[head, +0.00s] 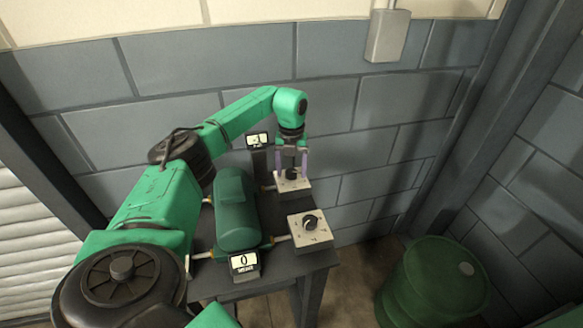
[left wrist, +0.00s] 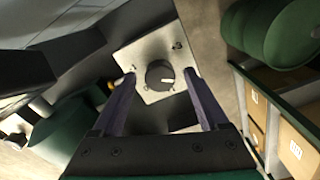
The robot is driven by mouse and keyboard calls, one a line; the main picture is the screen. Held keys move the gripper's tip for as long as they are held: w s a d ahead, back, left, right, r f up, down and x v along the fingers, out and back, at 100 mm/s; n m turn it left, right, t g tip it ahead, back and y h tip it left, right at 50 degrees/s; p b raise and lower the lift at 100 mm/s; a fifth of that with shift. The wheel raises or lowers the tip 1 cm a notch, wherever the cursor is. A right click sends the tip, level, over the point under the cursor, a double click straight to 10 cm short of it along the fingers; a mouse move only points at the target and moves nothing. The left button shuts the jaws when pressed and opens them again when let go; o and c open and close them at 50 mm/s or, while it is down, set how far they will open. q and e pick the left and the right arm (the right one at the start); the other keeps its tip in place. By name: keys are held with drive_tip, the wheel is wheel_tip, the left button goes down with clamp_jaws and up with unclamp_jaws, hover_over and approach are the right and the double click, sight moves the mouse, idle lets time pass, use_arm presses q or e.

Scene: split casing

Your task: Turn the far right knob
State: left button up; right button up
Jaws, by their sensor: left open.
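The far right knob (head: 292,175) is black and stands on a pale square plate (head: 281,187) at the back right of the dark table. In the left wrist view, the knob (left wrist: 159,76) has a white pointer mark, and numbers are printed on its plate (left wrist: 148,53). My left gripper (head: 291,163) comes down over this knob from above. Its two purple fingers are open, one on each side of the knob; in the left wrist view (left wrist: 160,76) gaps show between them and the knob. My right gripper is not in view.
A second black knob (head: 310,222) on a pale plate is nearer on the right. A green cylindrical casing (head: 236,210) stands left of the knobs. A near display (head: 244,262) reads 0; a far display (head: 257,140) is too small to read. A green drum (head: 435,287) stands right.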

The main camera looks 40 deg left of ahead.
use_arm(q)
drive_tip(key=shift+c, duration=0.4)
clamp_jaws()
